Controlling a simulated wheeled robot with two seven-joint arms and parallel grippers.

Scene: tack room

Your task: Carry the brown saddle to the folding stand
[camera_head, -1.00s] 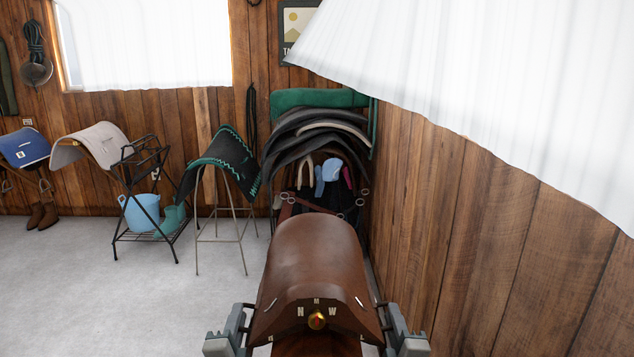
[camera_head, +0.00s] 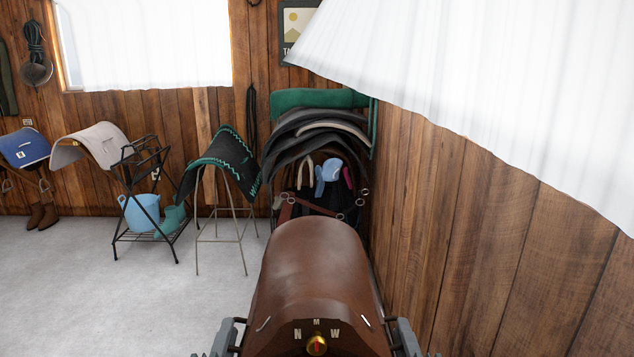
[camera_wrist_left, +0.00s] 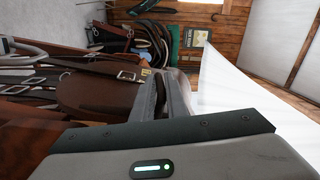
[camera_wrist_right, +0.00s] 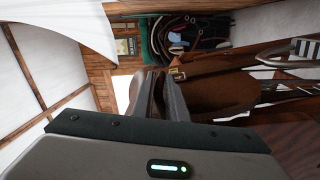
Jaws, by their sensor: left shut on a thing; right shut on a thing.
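The brown saddle (camera_head: 315,265) is at the bottom centre of the head view, a gold knob on its near end. It also shows in the left wrist view (camera_wrist_left: 85,95) and the right wrist view (camera_wrist_right: 215,95). My left gripper (camera_head: 240,323) is shut on its left side, and my right gripper (camera_head: 393,323) is shut on its right side. The fingertips are partly hidden by the saddle. A black folding stand (camera_head: 151,190) with crossed legs and a low shelf stands on the floor at the left, its top bars bare.
A light-blue bucket (camera_head: 140,213) and a teal boot (camera_head: 173,218) are at the folding stand's shelf. Beside it, a metal stand (camera_head: 222,225) bears a black pad (camera_head: 222,160). A loaded rack (camera_head: 310,98) is behind the saddle. The wooden wall (camera_head: 450,240) is close on the right. Floor (camera_head: 90,280) is clear at front left.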

